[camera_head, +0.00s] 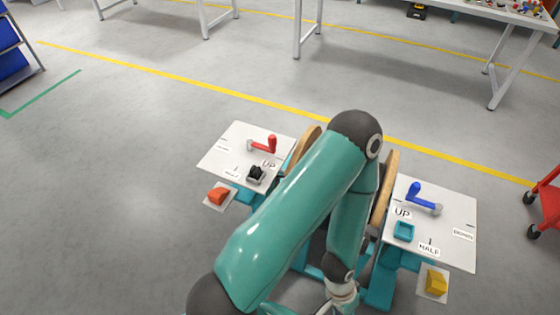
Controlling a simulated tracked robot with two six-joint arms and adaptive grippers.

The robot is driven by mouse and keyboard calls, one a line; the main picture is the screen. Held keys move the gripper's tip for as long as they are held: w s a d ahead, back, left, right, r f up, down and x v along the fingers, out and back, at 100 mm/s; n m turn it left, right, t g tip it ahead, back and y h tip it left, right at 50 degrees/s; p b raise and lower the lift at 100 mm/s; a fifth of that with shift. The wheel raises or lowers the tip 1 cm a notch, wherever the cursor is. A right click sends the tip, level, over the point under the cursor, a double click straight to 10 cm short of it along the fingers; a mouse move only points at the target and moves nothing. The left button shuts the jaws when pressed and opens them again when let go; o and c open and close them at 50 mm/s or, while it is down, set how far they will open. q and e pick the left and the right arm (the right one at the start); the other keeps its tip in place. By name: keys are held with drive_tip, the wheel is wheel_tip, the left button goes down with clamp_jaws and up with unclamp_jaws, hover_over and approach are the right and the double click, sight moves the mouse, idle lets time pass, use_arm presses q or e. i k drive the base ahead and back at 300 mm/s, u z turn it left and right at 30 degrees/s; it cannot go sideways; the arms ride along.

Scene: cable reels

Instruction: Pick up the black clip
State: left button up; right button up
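A small black object (257,172), which looks like the black clip, sits in or on a small grey holder on the left white panel (222,150). A teal arm of mine rises from the bottom left, bends at a dark elbow in the middle and runs back down to the bottom edge. Its wrist end is cut off there, and no fingers show. Neither gripper can be seen, and nothing of mine touches the black object.
The left panel has a red crank (265,146), with an orange wedge (218,196) below. The right panel (459,216) has a blue crank (420,196) and a teal square tray (403,231), with a yellow wedge (437,281) below. My arm hides much of the wooden reel between them.

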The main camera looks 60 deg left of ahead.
sight(254, 173)
drive_tip(key=z, duration=0.65)
drive_tip(key=i, duration=0.25)
drive_tip(key=u, duration=3.85)
drive_tip(key=i, duration=1)
drive_tip(key=z, duration=0.25)
